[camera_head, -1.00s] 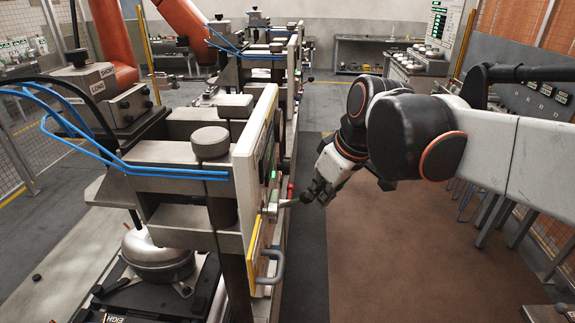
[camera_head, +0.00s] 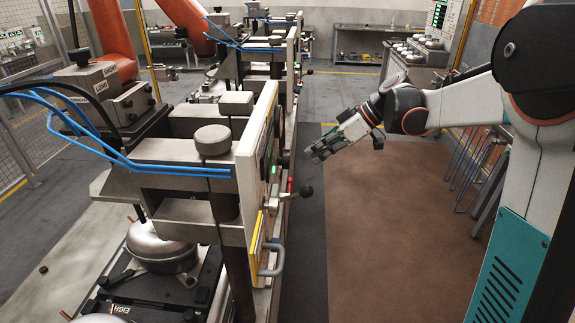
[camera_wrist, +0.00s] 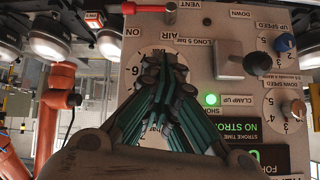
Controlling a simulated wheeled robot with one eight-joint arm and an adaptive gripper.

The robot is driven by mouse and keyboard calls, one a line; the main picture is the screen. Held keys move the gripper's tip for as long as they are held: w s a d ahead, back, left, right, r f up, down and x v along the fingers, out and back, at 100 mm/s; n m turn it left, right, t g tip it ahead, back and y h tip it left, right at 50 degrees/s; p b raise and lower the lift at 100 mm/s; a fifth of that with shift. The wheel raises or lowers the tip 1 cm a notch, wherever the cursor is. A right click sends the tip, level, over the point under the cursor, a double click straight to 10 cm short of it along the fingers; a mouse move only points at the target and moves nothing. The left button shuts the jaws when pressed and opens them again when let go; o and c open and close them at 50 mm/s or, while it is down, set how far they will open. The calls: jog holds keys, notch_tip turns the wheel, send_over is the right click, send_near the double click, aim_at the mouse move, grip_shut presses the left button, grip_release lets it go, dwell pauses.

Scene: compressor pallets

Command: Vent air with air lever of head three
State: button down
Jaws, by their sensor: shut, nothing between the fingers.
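In the wrist view, a red air lever (camera_wrist: 148,9) sits at the top of a control panel, between the labels VENT, AIR and ON. It lies sideways, with its end to the left above ON. In the head view, a small red part (camera_head: 290,185) shows at the near press panel's edge, beside a lever with a black ball knob (camera_head: 306,191). My gripper (camera_head: 317,153) is right of the panels, apart from them. In the wrist view its fingers (camera_wrist: 165,68) are together and empty, covering part of a gauge. The head's number is not readable.
The wrist view shows a black-knobbed lever (camera_wrist: 257,63), a green light (camera_wrist: 211,99) and dials on the panel. Further presses (camera_head: 268,62) stand behind. The floor right of them (camera_head: 390,230) is clear.

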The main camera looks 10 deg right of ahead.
jog(key=w+d+f+n+y, duration=0.1)
jog(key=w+d+n+y, duration=0.1)
jog(key=d, duration=0.3)
jog(key=shift+w+d+f+n+y+p, duration=0.15)
jog(key=shift+w+f+n+y+p, duration=0.2)
jog(key=shift+w, duration=0.35)
jog(key=b, duration=0.2)
send_over(289, 188)
jog(key=w+d, duration=0.2)
jog(key=d, duration=0.1)
notch_tip(289, 188, down, 5)
notch_tip(289, 188, down, 4)
jog(key=shift+a+r+b, duration=0.1)
jog(key=shift+a+b, duration=0.05)
jog(key=shift+b, duration=0.15)
jog(key=shift+a, duration=0.1)
